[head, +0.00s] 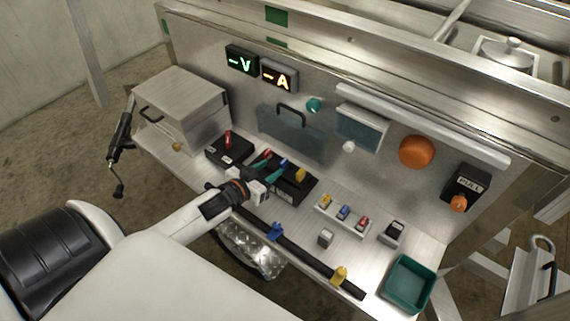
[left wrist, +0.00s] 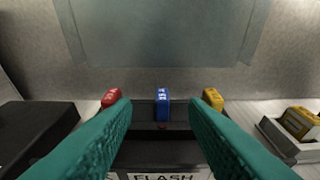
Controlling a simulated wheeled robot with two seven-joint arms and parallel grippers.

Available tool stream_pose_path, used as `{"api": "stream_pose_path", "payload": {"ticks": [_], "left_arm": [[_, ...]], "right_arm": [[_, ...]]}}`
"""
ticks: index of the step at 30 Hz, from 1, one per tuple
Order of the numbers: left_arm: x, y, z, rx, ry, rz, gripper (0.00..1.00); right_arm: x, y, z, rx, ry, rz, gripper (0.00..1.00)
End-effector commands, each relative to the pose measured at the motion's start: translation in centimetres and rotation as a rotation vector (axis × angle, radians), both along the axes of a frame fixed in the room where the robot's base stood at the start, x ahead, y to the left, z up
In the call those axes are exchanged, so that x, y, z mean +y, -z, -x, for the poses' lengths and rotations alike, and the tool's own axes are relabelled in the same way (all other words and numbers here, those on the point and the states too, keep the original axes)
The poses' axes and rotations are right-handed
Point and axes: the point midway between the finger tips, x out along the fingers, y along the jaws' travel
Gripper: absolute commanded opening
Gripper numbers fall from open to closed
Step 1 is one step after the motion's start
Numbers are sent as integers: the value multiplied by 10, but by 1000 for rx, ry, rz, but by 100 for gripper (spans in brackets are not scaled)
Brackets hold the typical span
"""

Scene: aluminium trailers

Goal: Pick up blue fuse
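A blue fuse (head: 284,163) stands upright in the black fuse block (head: 297,188), between a red fuse (head: 267,154) and a yellow fuse (head: 300,174). In the left wrist view the blue fuse (left wrist: 162,103) is near the centre, framed between the teal fingers. My left gripper (head: 272,167) is open and empty, with its fingertips close to the blue fuse. I cannot tell whether they reach either side of it. A second blue fuse (head: 344,212) sits in a light tray to the right. My right gripper is not in view.
A metal back panel with lit displays (head: 279,75) rises behind the shelf. A black box with a red lever (head: 228,140) stands left of the fuse block. A green bin (head: 409,284) is at the right end. A dark rail (head: 300,255) runs along the front edge.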

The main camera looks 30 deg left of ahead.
Motion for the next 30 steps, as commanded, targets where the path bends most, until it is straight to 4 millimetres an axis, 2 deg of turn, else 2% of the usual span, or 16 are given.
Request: {"api": "stream_pose_path", "payload": {"ticks": [4, 8, 12, 18, 26, 30], "left_arm": [[-1, 5, -17, -1, 0, 1, 40], [-2, 8, -24, 0, -1, 2, 40], [-5, 17, -42, -2, 0, 0, 40], [-8, 25, -64, -1, 0, 0, 40], [-8, 27, -67, 1, 1, 0, 40], [-8, 27, -67, 0, 1, 1, 20]], "right_arm": [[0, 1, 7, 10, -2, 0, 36], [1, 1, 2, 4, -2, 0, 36], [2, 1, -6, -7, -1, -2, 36], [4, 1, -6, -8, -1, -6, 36], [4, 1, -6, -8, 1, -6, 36], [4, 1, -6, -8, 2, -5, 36]]}}
